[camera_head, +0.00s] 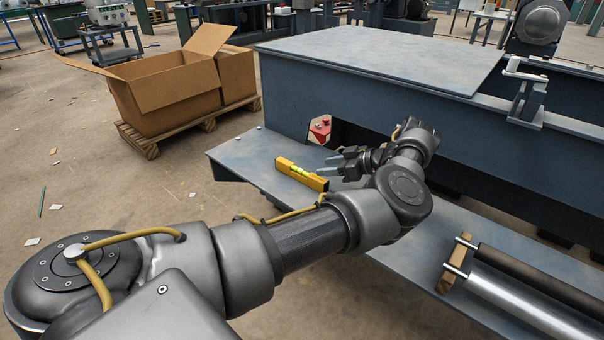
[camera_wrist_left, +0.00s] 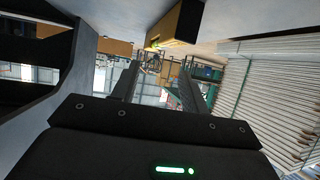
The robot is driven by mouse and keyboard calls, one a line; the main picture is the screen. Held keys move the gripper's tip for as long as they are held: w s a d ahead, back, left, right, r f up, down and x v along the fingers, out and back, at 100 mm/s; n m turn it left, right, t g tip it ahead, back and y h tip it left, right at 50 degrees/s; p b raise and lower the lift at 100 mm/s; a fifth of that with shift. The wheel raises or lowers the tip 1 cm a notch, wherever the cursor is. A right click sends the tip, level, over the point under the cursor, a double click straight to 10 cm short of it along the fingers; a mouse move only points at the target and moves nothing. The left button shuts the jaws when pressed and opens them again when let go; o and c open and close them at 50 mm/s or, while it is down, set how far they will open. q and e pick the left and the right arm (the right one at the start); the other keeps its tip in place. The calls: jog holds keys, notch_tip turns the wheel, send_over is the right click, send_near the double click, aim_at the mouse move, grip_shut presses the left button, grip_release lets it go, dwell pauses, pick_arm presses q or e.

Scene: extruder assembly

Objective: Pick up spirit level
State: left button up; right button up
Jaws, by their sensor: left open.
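The spirit level (camera_head: 301,174) is a yellow bar with a green vial, resting on the blue-grey lower shelf (camera_head: 245,155) near its left end. My left gripper (camera_head: 328,165) is open just to the right of the level's near end, with its fingers pointing left. No grip on the level shows. In the left wrist view, the end of the spirit level (camera_wrist_left: 177,25) appears near the top, beyond and above the open fingers of the left gripper (camera_wrist_left: 156,78). The space between the fingers holds nothing. My right gripper is not in view.
A red part (camera_head: 320,129) sits by the opening in the machine body behind the level. A roller pair with a wooden end block (camera_head: 453,264) lies at the shelf's right. An open cardboard box (camera_head: 165,85) stands on a pallet (camera_head: 150,140) at left.

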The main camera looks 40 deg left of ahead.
aim_at(302, 170)
pick_arm(q)
jog(key=x, duration=0.4)
jog(key=shift+a+f, duration=0.1)
jog(key=shift+b+x, duration=1)
jog(key=shift+x, duration=1.65)
grip_shut()
